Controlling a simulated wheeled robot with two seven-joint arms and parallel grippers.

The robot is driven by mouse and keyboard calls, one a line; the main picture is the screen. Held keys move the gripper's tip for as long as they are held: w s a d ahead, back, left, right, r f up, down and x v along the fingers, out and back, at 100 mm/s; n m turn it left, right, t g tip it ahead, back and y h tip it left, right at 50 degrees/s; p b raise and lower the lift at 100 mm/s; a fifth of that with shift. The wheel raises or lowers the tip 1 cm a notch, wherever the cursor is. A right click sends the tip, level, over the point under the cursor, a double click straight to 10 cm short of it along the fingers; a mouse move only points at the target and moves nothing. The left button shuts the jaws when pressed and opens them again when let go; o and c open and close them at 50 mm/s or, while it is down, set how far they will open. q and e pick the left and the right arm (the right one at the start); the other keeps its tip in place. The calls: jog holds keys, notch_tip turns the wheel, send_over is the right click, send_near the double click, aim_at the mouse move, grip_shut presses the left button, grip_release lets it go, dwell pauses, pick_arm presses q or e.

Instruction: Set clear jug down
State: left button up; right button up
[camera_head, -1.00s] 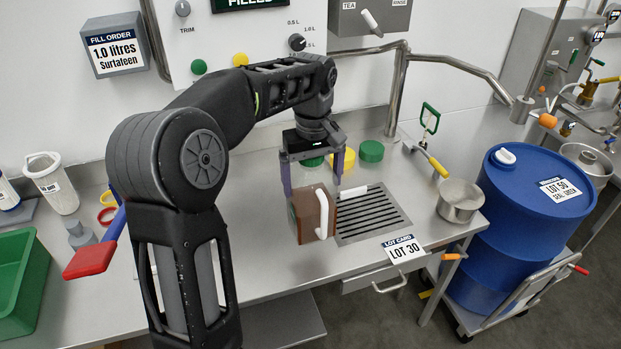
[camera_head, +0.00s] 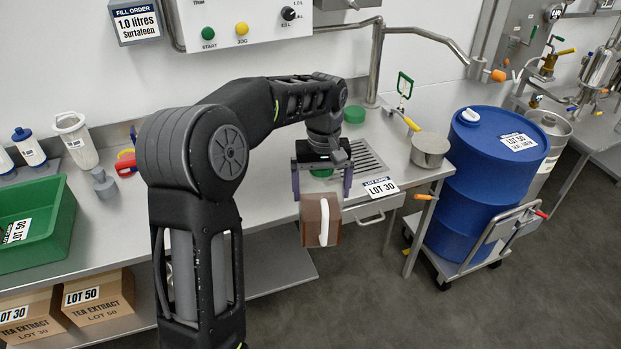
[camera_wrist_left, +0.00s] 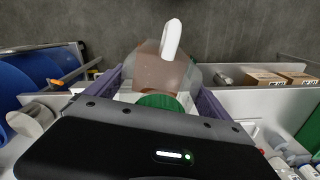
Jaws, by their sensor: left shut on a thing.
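The clear jug (camera_head: 313,222) holds brown liquid and has a white handle facing me. It hangs upright below my left gripper (camera_head: 322,190), which is shut on it near the top, with a finger on either side. A green lid (camera_wrist_left: 160,101) shows between the fingers in the wrist view, where the jug (camera_wrist_left: 150,68) is seen against the floor. In the head view the jug overlaps the bench's front edge and appears held just in front of it, with nothing seen under it. My right gripper is not in view.
The steel bench (camera_head: 275,205) has a slotted drain (camera_head: 368,160) and a lot 30 card (camera_head: 381,188) behind the jug. A steel pot (camera_head: 430,150) and blue drum (camera_head: 495,165) on a trolley stand right. A green crate (camera_head: 50,235) is left.

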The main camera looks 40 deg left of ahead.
pick_arm(q)
jog(key=s+d+f+m, duration=0.2)
jog(key=d+f+m, duration=0.2)
jog(key=d+f, duration=0.4)
jog(key=s+d+f+m, duration=0.1)
jog(key=d+f+m, duration=0.3)
jog(key=d+f, duration=0.3)
notch_tip(320, 180, down, 5)
jog(key=shift+s+d+r, duration=0.1)
jog(key=shift+s+d, duration=0.25)
jog(key=shift+a, duration=0.1)
